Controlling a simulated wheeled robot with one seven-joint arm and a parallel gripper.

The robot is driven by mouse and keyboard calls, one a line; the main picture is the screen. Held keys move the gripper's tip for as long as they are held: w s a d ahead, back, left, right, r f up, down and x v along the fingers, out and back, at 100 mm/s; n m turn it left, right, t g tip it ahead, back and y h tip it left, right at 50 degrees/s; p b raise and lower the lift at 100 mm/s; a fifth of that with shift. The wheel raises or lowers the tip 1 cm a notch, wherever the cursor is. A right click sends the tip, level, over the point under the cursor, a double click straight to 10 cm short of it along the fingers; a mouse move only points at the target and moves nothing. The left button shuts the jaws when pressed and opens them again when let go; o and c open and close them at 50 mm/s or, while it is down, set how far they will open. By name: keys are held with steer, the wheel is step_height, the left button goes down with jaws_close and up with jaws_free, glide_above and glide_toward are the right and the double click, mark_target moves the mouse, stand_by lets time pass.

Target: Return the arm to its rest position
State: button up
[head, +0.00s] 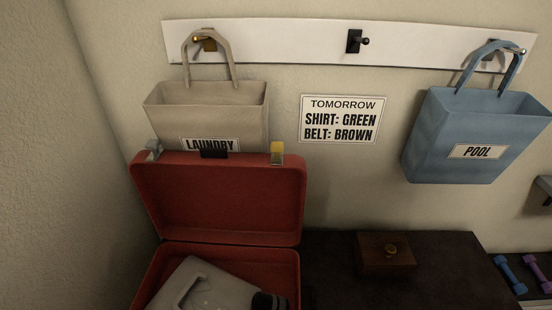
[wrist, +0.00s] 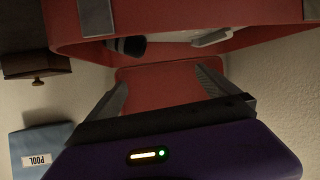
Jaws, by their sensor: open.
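My gripper (wrist: 165,82) shows in the wrist view, its two grey fingers spread apart with nothing between them. Beyond and between the fingers is the red case (wrist: 170,78), which looks upside down in this view. My gripper does not show in the head view. There, the red case (head: 218,200) stands with its lid up at the lower left. A grey handled object (head: 200,285) and a dark rounded piece (head: 268,301) lie inside it. The bottom of the case is cut off by the frame edge.
A beige LAUNDRY bag (head: 208,110) and a blue POOL bag (head: 475,125) hang from a white hook rail (head: 285,40). A sign (head: 340,118) is between them. A wooden box (head: 386,256) sits on the dark desk top (head: 440,270); dumbbells (head: 537,273) lie at right.

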steer(key=s+d+r+m+h, duration=0.1)
steer(key=s+d+r, duration=0.2)
steer(key=s+d, duration=0.7)
steer(key=s+d+r+m+t+h, duration=0.1)
steer(key=s+d+r, duration=0.3)
steer(key=s+d, duration=0.6)
steer(key=d, duration=0.7)
steer(key=shift+s+r, duration=0.3)
